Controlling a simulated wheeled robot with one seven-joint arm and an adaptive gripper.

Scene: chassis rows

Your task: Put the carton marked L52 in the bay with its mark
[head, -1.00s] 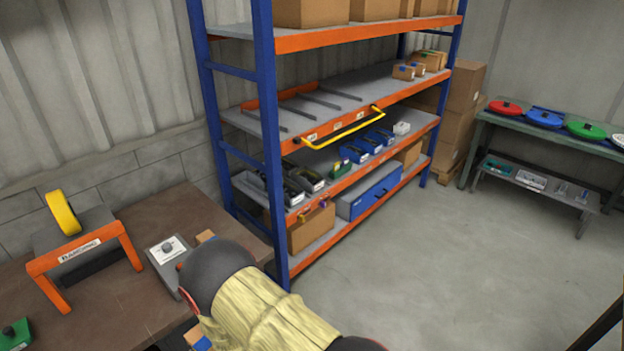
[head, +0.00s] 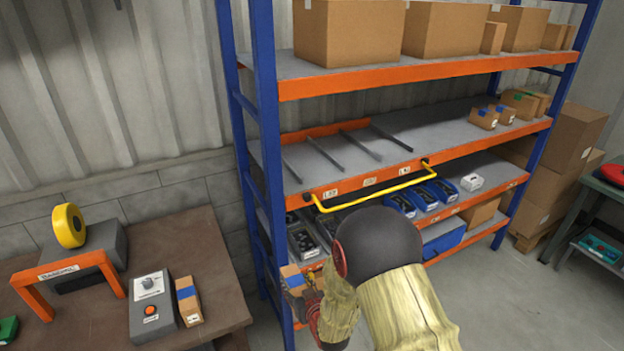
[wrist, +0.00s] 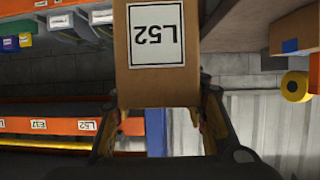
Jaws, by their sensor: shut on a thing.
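The brown carton with a white L52 label is in the wrist view (wrist: 158,85), its label upside down. In the head view the carton (head: 290,276) shows a strip of blue tape. My gripper (wrist: 162,112) is shut on it; in the head view my gripper (head: 308,298) is partly hidden by my arm. The carton is held in front of the rack's left end, lower than the divided shelf. That shelf's bays (head: 325,166) look empty between grey dividers. The left bay label (head: 330,193) on the orange beam reads L52 in the wrist view (wrist: 87,125).
A yellow bar (head: 375,193) stands out before the bay beam. A blue rack post (head: 268,150) is left of the bays. The bench (head: 90,325) at left holds another taped carton (head: 187,302) and a grey control box (head: 152,307).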

